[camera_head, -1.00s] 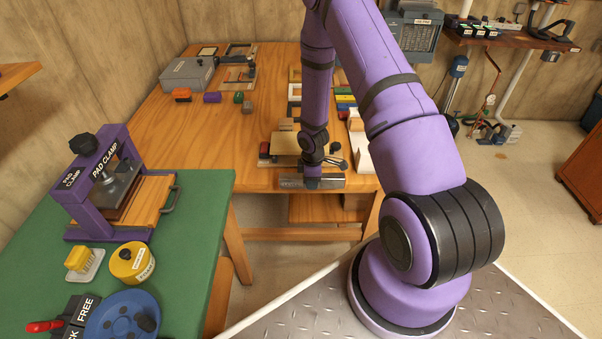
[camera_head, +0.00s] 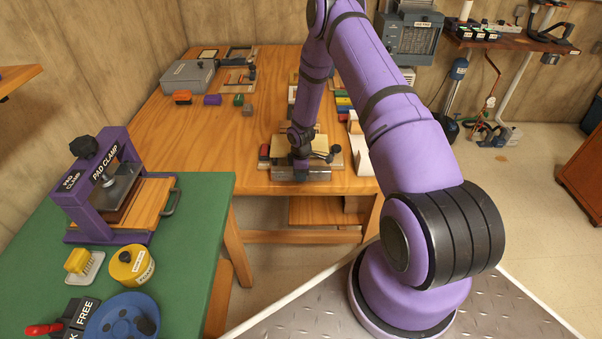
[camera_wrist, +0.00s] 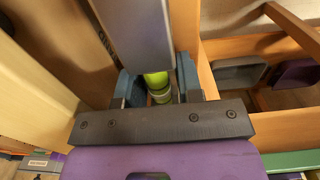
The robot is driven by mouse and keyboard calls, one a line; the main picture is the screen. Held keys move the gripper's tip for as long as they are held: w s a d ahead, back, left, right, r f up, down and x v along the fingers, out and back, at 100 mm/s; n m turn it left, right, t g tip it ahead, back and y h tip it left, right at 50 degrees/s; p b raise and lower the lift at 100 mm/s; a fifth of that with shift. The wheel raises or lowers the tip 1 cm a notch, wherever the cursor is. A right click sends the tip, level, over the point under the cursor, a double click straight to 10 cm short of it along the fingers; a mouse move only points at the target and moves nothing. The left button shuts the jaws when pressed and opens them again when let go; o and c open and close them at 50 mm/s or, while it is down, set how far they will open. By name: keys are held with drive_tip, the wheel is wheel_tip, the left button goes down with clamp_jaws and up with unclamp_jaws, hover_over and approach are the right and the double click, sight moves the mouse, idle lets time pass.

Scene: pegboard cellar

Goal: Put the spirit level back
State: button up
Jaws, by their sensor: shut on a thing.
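The spirit level is a grey metal bar (camera_head: 318,175) at the front edge of the wooden bench. In the wrist view its grey body (camera_wrist: 135,35) runs up from between the fingers, and a yellow-green vial (camera_wrist: 158,85) shows there. My gripper (camera_head: 300,170) points down and is shut on the level. In the wrist view its blue-grey fingers (camera_wrist: 160,92) sit on both sides of the vial. Whether the level touches the bench top is hard to tell.
Behind the level lies a board with small items (camera_head: 320,143). The wooden bench (camera_head: 205,140) has free room at left centre, with small blocks and a grey case (camera_head: 188,75) farther back. A green table (camera_head: 195,230) with a purple pad clamp (camera_head: 100,170) stands at left.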

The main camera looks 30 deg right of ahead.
drive_tip(key=o, duration=1.1)
drive_tip(key=shift+f, duration=0.1)
drive_tip(key=s+a+r+m+t+h, duration=0.1)
drive_tip(key=a+r, duration=0.1)
drive_tip(key=r, duration=1.4)
drive_tip(key=s+a+r+m, duration=0.1)
drive_tip(key=r+m, duration=0.1)
drive_tip(key=r, duration=1.4)
drive_tip(key=s+a+r+m+t, duration=0.1)
drive_tip(key=s+a+r, duration=0.1)
drive_tip(key=s+r, duration=0.35)
drive_tip(key=s+a+r+m, duration=0.1)
drive_tip(key=s+a+r, duration=0.15)
drive_tip(key=r, duration=0.65)
drive_tip(key=s+a+r+m+t, duration=0.1)
drive_tip(key=s+r, duration=0.3)
drive_tip(key=s, duration=0.4)
drive_tip(key=s+a+r+m+t, duration=0.1)
drive_tip(key=s+a+r+m, duration=0.2)
drive_tip(key=s, duration=0.5)
drive_tip(key=s+a+r+m+t+y, duration=0.1)
drive_tip(key=s+a+r, duration=0.3)
drive_tip(key=s, duration=0.4)
drive_tip(key=shift+s+r+m, duration=0.25)
drive_tip(key=shift+r+m, duration=0.25)
drive_tip(key=shift+m, duration=0.1)
